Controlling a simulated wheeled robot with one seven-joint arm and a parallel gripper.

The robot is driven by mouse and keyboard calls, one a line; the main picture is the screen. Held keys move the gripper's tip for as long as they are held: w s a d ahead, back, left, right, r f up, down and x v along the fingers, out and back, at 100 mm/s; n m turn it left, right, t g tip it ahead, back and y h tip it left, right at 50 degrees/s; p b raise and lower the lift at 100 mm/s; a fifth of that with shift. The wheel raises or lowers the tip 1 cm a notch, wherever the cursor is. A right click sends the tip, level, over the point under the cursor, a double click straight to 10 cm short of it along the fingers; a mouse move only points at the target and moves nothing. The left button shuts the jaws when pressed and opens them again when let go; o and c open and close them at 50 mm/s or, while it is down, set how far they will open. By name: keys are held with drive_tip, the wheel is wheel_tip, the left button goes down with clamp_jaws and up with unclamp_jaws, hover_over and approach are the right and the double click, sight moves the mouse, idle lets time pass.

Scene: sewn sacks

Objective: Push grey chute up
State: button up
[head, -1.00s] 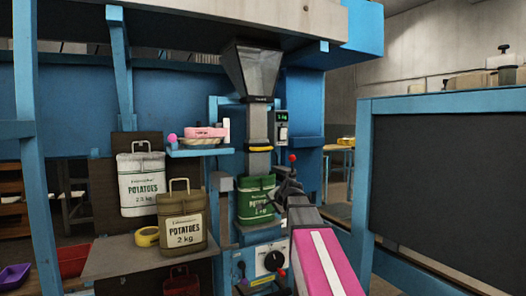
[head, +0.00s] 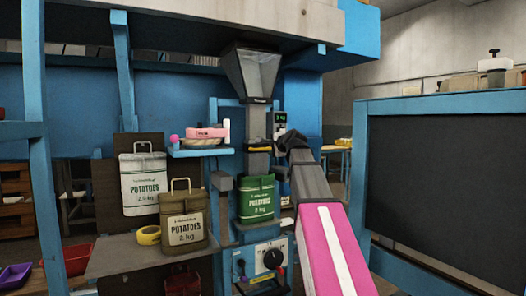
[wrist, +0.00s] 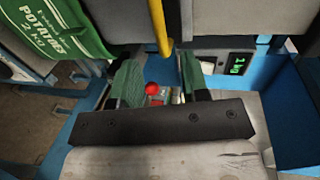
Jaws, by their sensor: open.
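The grey chute (head: 257,125) hangs upright under the hopper (head: 252,70), with a yellow band (head: 258,149) round it. Its lower part (head: 259,162) reaches down to the top of the green potato sack (head: 256,200). My gripper (head: 285,142) is open at the right of the chute, about level with the band. In the wrist view the picture lies sideways; the yellow band (wrist: 160,25) points in between my open fingers (wrist: 158,75). The grey chute (wrist: 115,20) shows on both sides of it. I cannot tell whether the fingers touch it.
A red ball knob (wrist: 152,88) shows between my fingers in the wrist view. A small display (head: 281,120) is right of the chute. A white sack (head: 143,185) and a brown sack (head: 183,222) stand left. A dial panel (head: 266,260) is below. A dark board (head: 445,190) stands right.

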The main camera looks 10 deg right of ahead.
sight(264, 149)
drive_tip(key=x, duration=0.9)
drive_tip(key=shift+s, duration=0.1)
clamp_jaws()
